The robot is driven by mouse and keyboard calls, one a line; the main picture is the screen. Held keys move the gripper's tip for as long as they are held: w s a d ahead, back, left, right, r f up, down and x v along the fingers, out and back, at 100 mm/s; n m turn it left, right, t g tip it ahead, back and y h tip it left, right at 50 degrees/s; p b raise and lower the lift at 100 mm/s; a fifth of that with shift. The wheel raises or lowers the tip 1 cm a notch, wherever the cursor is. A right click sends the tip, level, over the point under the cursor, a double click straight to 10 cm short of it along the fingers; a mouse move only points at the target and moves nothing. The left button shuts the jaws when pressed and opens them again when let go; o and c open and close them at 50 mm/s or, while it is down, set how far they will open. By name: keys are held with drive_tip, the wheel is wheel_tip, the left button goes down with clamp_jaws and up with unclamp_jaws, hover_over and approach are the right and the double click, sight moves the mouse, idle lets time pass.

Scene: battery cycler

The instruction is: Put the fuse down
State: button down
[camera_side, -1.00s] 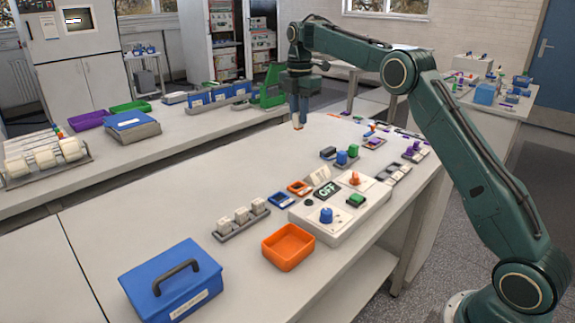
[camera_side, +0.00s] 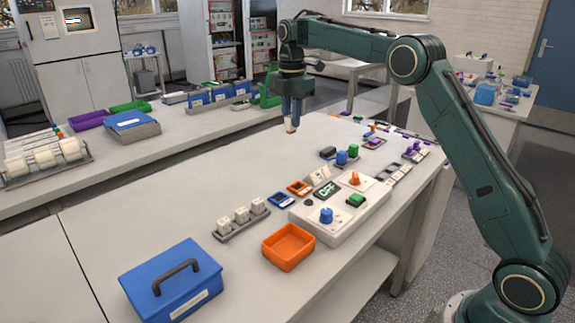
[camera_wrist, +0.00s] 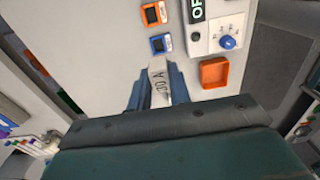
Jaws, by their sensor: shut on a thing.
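The fuse (camera_wrist: 159,84) is a pale block with dark lettering that seems to read "30 A". My gripper (camera_wrist: 158,92) is shut on it, with blue fingers on both sides in the wrist view. In the side view my gripper (camera_side: 291,122) points down over the far part of the white bench, and the fuse (camera_side: 291,126) shows as a small pale piece with an orange-brown end at the fingertips. It appears to be held above the bench top, with bare surface around it.
A white control box (camera_side: 335,222) with knobs and an "OFF" display stands on the bench. Near it are an orange tray (camera_side: 289,247), a blue-rimmed holder (camera_side: 281,200), an orange-rimmed holder (camera_side: 300,188) and a rack of white blocks (camera_side: 241,219). A blue case (camera_side: 172,281) stands at front left. The bench's left-middle is clear.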

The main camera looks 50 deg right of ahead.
drive_tip(key=s+a, duration=1.5)
drive_tip(key=a, duration=0.2)
drive_tip(key=shift+w+d+f, duration=0.1)
drive_tip(key=shift+f, duration=4.9)
drive_tip(key=shift+w+d+f, duration=0.1)
drive_tip(key=shift+f, duration=4.9)
drive_tip(key=shift+f, duration=0.15)
drive_tip(key=c, duration=1.3)
unclamp_jaws()
wheel_tip(320, 180, up, 12)
drive_tip(key=shift+r, duration=0.2)
